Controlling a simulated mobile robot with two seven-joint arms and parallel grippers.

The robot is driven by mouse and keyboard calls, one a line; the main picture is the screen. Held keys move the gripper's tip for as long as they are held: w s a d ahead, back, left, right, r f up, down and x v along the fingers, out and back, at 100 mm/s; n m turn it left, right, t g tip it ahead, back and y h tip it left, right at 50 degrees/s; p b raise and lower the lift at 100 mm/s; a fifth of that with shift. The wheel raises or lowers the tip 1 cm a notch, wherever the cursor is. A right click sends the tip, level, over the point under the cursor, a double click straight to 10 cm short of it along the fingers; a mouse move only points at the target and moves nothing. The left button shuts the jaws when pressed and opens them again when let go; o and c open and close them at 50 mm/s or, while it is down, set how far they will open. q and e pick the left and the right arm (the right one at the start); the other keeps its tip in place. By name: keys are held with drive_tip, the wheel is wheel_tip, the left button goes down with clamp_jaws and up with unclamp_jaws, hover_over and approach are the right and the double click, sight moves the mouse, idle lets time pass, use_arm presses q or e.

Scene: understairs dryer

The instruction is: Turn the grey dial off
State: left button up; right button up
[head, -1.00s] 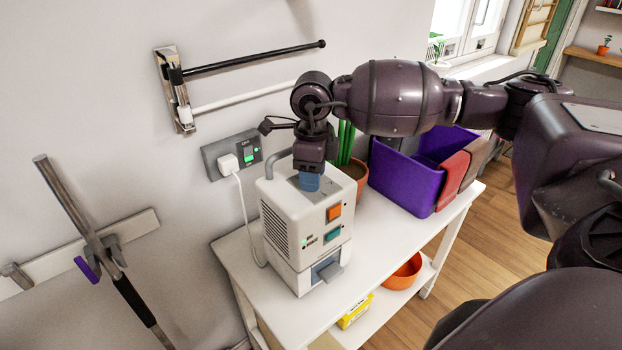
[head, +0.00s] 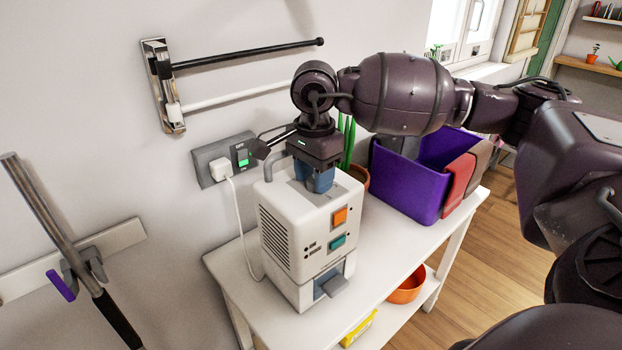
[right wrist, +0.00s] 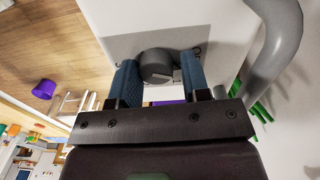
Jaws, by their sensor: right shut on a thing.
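The grey dial (right wrist: 156,66) sits on the top face of the white dryer unit (head: 287,243), as the right wrist view shows. My right gripper (head: 314,184) points down at that top face. Its two blue fingers stand on either side of the dial and are shut on it. In the head view the fingers and wrist hide the dial. A pale mark shows on the dial in the right wrist view. My left gripper is not in view.
The unit stands on a white table (head: 384,268) against the wall. A grey pipe (right wrist: 277,45) rises close beside my gripper. A potted plant (head: 358,177) and a purple bin (head: 403,190) stand to the right. A switched socket (head: 216,165) is behind.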

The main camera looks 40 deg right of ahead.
drive_tip(key=shift+f+n+b, duration=0.2)
drive_tip(key=shift+n+b, duration=0.15)
drive_tip(key=shift+n, duration=0.45)
drive_tip(key=shift+r+n+b, duration=0.1)
drive_tip(key=shift+n+b, duration=0.35)
drive_tip(key=shift+n, duration=0.65)
drive_tip(key=shift+r+n, duration=0.15)
drive_tip(key=shift+n, duration=0.15)
drive_tip(key=o, duration=0.8)
drive_tip(key=shift+r+p, duration=0.4)
drive_tip(key=shift+r, duration=5.05)
